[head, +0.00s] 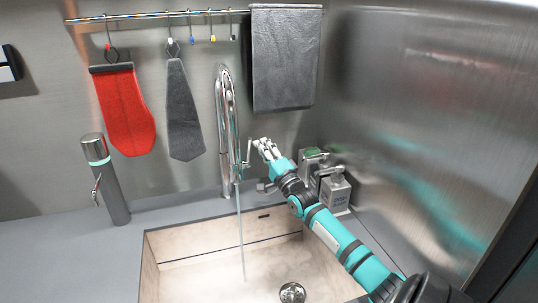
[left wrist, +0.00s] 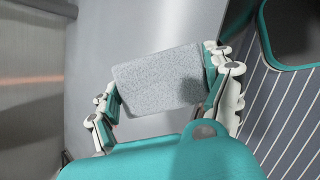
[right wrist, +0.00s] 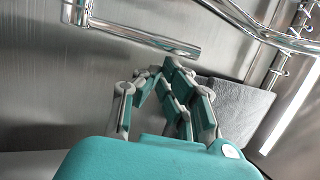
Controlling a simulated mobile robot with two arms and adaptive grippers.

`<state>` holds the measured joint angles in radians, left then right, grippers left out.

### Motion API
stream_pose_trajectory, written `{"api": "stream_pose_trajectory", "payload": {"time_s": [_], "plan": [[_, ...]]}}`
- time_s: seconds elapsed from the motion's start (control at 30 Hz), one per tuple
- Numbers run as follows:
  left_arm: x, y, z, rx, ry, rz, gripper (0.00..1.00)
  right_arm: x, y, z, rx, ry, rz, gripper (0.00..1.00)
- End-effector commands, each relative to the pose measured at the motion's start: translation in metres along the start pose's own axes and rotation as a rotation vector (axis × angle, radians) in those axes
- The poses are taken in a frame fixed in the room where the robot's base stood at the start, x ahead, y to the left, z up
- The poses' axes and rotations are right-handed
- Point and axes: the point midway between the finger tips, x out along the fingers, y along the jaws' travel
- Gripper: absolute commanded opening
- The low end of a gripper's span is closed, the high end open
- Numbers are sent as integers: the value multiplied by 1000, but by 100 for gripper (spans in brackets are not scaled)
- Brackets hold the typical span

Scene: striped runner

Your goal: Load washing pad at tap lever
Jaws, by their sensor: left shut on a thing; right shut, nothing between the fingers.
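The chrome tap (head: 228,130) stands behind the sink, and a thin stream of water falls from it. Its lever (head: 248,152) is on the right side of the tap. My right gripper (head: 264,147) is shut and empty, close beside the lever. In the right wrist view a metal bar that looks like the lever (right wrist: 150,38) lies just beyond the fingertips; I cannot tell whether they touch. In the left wrist view my left gripper (left wrist: 163,82) is shut on a speckled grey washing pad (left wrist: 160,78), held by its two ends. The left arm is not in the head view.
The sink (head: 190,247) has a drain (head: 292,292). Dispensers (head: 335,190) stand right of the tap, near the steel wall. A grey cylinder (head: 106,180) stands at left. A red mitt (head: 125,108), grey cloth (head: 184,110) and dark towel (head: 283,60) hang from the rail (head: 150,15).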

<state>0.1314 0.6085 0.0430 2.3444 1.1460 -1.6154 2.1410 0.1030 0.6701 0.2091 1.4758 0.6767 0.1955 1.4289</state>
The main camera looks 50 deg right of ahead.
Motion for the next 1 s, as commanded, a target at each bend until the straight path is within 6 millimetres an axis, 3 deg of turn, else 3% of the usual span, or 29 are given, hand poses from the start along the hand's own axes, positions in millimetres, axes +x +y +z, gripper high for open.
{"api": "stream_pose_trajectory", "payload": {"time_s": [0.23, 0.5, 0.77, 1.0], "plan": [[-1, 1, 1, 0, 0, 0, 59, 10, 0, 0, -1, 0, 0, 0], [0, 0, 0, 0, 0, 0, 59, 10, 1, 0, -1, -1, -1, 0], [16, -9, -11, 0, 0, 0, 59, 0, 5, 9, -15, -1, -62, 0], [14, -8, -10, 0, 0, 0, 59, 1, 2, 10, -18, -2, -68, 0]]}}
